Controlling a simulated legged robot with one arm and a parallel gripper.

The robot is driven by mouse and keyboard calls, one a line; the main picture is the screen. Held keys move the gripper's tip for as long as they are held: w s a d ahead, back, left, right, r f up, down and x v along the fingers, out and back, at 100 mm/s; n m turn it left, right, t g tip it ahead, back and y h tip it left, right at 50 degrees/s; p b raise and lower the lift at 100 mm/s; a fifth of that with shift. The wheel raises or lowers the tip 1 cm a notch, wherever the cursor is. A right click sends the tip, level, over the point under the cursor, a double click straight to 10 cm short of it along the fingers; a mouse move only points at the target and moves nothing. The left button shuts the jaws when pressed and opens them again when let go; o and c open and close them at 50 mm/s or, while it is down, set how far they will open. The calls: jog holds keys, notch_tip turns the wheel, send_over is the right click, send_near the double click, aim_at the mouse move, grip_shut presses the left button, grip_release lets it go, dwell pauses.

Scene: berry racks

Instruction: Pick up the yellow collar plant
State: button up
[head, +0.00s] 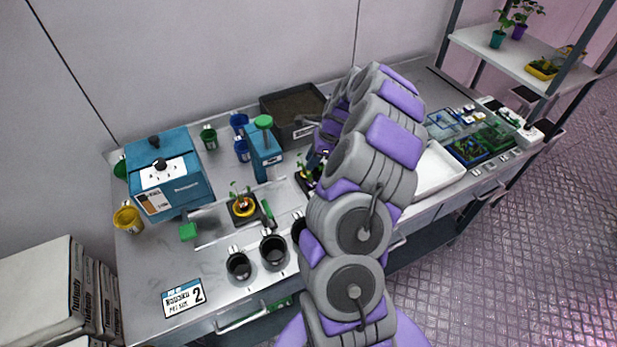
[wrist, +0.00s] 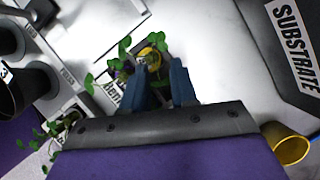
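The yellow collar plant (head: 243,207) stands in a dark square base on the metal bench in the head view, with small green leaves above its yellow ring. A second small plant (head: 306,180) is to its right, partly hidden by my arm. In the wrist view, a plant with a yellow collar (wrist: 155,44) and green leaves lies just beyond my gripper (wrist: 159,76). Its two blue fingers are apart, with a gap between them. The collar is beyond the fingertips; contact cannot be told.
A blue machine (head: 172,183) and yellow cup (head: 127,220) are at left. A blue box with a green knob (head: 264,150) and dark substrate bin (head: 318,128) are behind. Dark cups (head: 273,252) line the front. A white tray (head: 440,172) is right.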

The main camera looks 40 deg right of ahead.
aim_at(301, 174)
jog(key=shift+s+a+f, duration=0.1)
jog(key=shift+a+f, duration=0.2)
jog(key=shift+a, duration=0.25)
jog(key=shift+s+a+f, duration=0.1)
jog(key=shift+a+f, duration=0.2)
jog(key=shift+a, duration=0.25)
jog(key=shift+w+a+f, duration=0.1)
jog(key=shift+w+a, duration=0.15)
jog(key=shift+w+f, duration=0.1)
jog(key=shift+w, duration=0.2)
jog(key=shift+s+d, duration=0.2)
jog(key=shift+d, duration=0.1)
jog(key=shift+c, duration=1.4)
jog(key=shift+d, duration=0.45)
grip_shut()
jog(key=shift+a, duration=0.35)
